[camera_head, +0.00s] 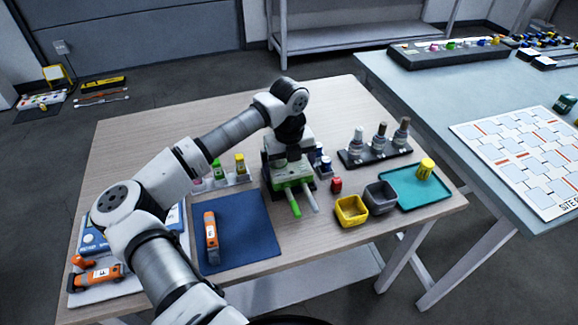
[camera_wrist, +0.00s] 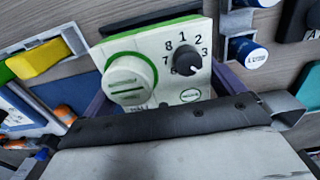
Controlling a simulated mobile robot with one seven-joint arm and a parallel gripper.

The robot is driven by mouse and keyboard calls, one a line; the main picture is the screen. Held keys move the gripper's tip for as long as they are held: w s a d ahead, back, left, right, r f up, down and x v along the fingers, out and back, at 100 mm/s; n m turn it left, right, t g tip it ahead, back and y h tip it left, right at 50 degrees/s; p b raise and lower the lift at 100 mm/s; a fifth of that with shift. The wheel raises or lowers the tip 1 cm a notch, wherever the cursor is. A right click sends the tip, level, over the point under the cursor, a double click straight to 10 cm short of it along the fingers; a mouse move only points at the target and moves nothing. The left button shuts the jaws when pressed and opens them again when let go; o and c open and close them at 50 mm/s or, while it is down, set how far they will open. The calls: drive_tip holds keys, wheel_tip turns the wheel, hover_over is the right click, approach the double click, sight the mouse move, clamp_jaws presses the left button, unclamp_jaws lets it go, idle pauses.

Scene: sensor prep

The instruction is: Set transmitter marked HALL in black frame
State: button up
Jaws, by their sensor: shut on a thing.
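My gripper (camera_head: 288,158) is shut on a white transmitter with green trim (camera_wrist: 190,60). In the wrist view it has a numbered dial with a dark knob and a round pale cap; the lettering beneath the cap is partly hidden, so I cannot read it surely. In the head view the transmitter (camera_head: 290,184) is low over the middle of the wooden table, with a green and a pale rod in front. A dark bar (camera_wrist: 150,18) lies just beyond it in the wrist view; it may be the black frame's edge. I cannot tell whether they touch.
A black rack (camera_head: 362,161) with three sensors stands to the right, with small blue cylinders (camera_head: 322,165) nearer. Yellow (camera_head: 350,211) and grey (camera_head: 381,197) bins and a teal tray (camera_head: 408,199) are front right. A blue mat (camera_head: 245,238) bears an orange tool (camera_head: 211,238). Bottles stand left of the gripper.

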drive_tip(key=shift+f+b, duration=1.05)
drive_tip(key=shift+b, duration=0.2)
idle(1.2)
drive_tip(key=o, duration=0.8)
drive_tip(key=shift+o, duration=0.2)
drive_tip(key=shift+s, duration=0.1)
drive_tip(key=shift+f, duration=0.15)
drive_tip(key=shift+r, duration=0.4)
drive_tip(key=shift+r, duration=0.3)
drive_tip(key=shift+r, duration=0.1)
drive_tip(key=shift+r+p, duration=1.4)
drive_tip(key=shift+r, duration=1.6)
